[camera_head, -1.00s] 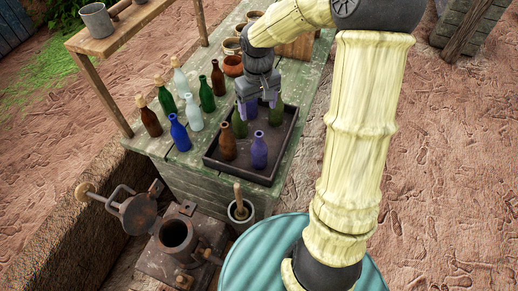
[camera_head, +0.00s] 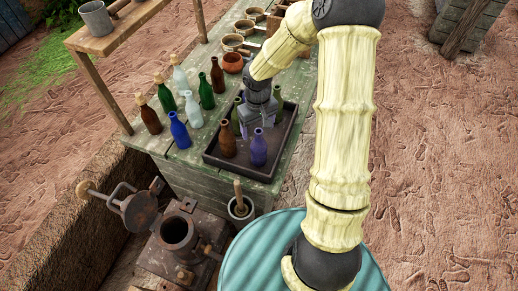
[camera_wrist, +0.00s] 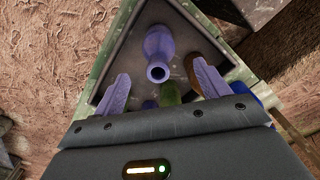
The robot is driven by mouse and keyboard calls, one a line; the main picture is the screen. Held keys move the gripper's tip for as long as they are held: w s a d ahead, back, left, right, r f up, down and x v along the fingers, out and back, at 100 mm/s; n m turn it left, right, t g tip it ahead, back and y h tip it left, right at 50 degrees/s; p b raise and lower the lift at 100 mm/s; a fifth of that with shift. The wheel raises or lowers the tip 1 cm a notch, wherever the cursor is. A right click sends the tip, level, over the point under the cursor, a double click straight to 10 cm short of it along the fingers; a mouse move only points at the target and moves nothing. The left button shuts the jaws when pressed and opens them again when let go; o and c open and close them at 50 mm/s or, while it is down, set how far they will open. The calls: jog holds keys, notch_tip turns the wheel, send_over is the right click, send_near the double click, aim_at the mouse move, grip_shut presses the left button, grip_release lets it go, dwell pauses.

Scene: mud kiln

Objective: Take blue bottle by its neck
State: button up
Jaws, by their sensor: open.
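A violet-blue bottle (camera_head: 258,152) stands upright in the dark tray (camera_head: 216,159), near its front edge. In the wrist view this bottle (camera_wrist: 158,45) shows from above, its open mouth facing the camera. My gripper (camera_head: 256,128) is open and empty above the tray, just behind this bottle in the head view. Its two purple fingers (camera_wrist: 160,76) appear on either side of the bottle's mouth in the wrist view, with no contact visible. A brighter blue bottle (camera_head: 180,135) stands outside the tray, to its left on the green table (camera_head: 195,166).
A brown bottle (camera_head: 228,142) stands in the tray left of the violet-blue one. Green bottles (camera_head: 237,118) are partly hidden by my gripper. Several brown, green and clear bottles (camera_head: 193,112) stand left of the tray. Bowls (camera_head: 232,62) are at the back.

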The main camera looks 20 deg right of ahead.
aim_at(259, 139)
jog(key=shift+s+f, duration=0.1)
jog(key=shift+f, duration=0.75)
jog(key=shift+f, duration=0.1)
jog(key=shift+d+f+p, duration=0.1)
jog(key=shift+f+p, duration=0.5)
jog(key=shift+f, duration=1.95)
jog(key=c, duration=1.1)
jog(key=shift+r, duration=0.15)
